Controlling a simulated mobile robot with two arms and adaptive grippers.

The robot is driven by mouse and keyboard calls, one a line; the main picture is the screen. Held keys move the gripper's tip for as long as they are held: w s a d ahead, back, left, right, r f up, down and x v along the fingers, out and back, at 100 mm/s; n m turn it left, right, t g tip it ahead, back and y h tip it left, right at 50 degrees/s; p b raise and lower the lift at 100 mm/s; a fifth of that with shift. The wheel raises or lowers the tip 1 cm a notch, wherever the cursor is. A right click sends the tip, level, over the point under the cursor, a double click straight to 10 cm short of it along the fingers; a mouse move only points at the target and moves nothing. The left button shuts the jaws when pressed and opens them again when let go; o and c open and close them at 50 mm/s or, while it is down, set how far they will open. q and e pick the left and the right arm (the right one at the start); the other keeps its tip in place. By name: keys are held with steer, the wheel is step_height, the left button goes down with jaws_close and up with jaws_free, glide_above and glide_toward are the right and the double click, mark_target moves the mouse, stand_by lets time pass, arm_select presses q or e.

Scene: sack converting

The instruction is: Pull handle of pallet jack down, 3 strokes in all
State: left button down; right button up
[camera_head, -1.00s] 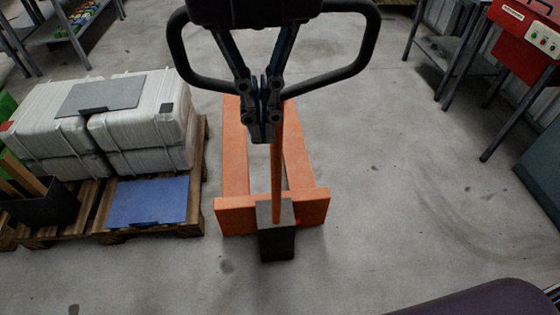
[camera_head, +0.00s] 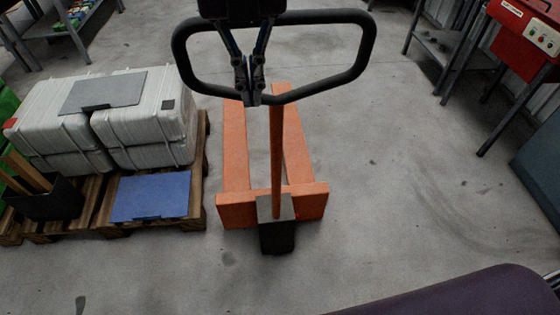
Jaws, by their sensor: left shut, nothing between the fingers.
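My left gripper (camera_head: 251,100) comes down from the top of the picture across the left half of the loop. Its fingers are together with nothing between them, and the tips overlap the loop's lower bar in the picture. I cannot tell whether they touch it. The dark gripper body hides part of the handle's top bar. My right gripper is not in view.
A wooden pallet (camera_head: 195,219) with grey-white cases (camera_head: 140,120) and a blue panel (camera_head: 150,196) stands close left of the jack. A red machine (camera_head: 520,40) on a stand is at the upper right. The floor (camera_head: 400,190) right of the jack is clear.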

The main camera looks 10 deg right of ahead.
arm_select(q)
steer(key=w+r+p, duration=0.1)
steer(key=w+p, duration=0.5)
steer(key=w, duration=0.1)
steer(key=shift+d+r, duration=0.2)
steer(key=shift+r, duration=0.1)
steer(key=shift+s, duration=0.1)
